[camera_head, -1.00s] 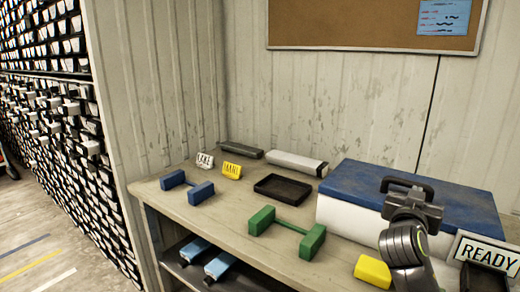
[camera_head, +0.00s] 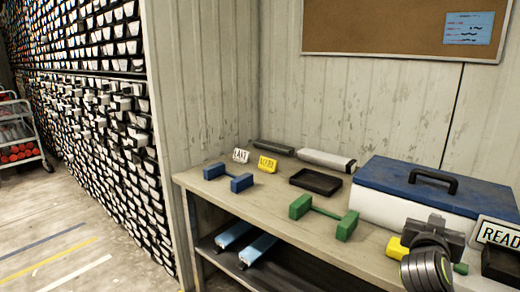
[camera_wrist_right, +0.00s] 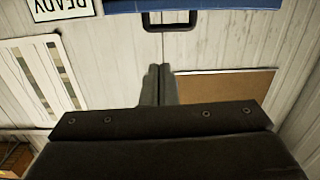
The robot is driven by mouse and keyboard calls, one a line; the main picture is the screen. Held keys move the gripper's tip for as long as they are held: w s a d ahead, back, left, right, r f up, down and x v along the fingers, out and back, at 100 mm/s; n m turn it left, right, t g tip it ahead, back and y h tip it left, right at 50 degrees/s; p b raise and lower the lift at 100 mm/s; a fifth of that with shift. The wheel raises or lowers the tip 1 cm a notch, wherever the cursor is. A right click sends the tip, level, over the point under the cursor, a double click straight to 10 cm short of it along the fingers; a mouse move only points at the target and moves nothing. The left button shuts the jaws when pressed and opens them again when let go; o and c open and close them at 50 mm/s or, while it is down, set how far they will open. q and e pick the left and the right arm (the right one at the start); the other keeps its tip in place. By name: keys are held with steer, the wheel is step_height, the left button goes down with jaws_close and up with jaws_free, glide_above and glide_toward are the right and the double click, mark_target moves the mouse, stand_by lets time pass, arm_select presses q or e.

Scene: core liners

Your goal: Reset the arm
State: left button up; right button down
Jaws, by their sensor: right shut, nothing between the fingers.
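My right arm comes in at the lower right of the head view, with the dark right gripper (camera_head: 434,228) in front of the blue-lidded white cooler box (camera_head: 385,203). In the right wrist view the two fingers of my right gripper (camera_wrist_right: 159,70) stand pressed together with nothing between them. The cooler's blue lid and dark handle (camera_wrist_right: 169,20) show at the top of that view, apart from the fingertips. A yellow block (camera_head: 397,248) is partly hidden behind my right arm. My left gripper is not in view.
The workbench (camera_head: 285,222) holds a blue dumbbell-shaped piece (camera_head: 241,182), a green one (camera_head: 343,224), a black tray (camera_head: 315,181), two small signs and a READY sign (camera_head: 497,235). Blue-and-white items lie on the shelf below. A bin wall (camera_head: 100,110) and cart (camera_head: 20,135) stand left, with open floor.

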steer(key=s+a+f+n+g+y, duration=0.1)
steer(key=s+f+n+g+y, duration=0.1)
steer(key=s+f, duration=0.6)
steer(key=s+a+f+n+g+y, duration=0.1)
steer(key=s+f+n+g+y, duration=0.3)
steer(key=f, duration=0.8)
steer(key=s+a+f+g+y, duration=0.15)
steer(key=s+f, duration=0.25)
steer(key=s, duration=0.4)
steer(key=s+a+f+g, duration=0.1)
steer(key=s+a+f, duration=0.2)
steer(key=s, duration=0.4)
steer(key=s+a+f+g+y, duration=0.15)
steer(key=s+f, duration=0.25)
steer(key=s, duration=0.4)
step_height(320, 180, down, 24)
steer(key=g+p, duration=0.1)
steer(key=s+f+g+p, duration=0.1)
steer(key=s+f, duration=1.3)
steer(key=s, duration=0.1)
steer(key=shift+s+a+f+n+g+y, duration=0.2)
steer(key=shift+a+n+g+y, duration=0.1)
steer(key=shift+a+y, duration=0.1)
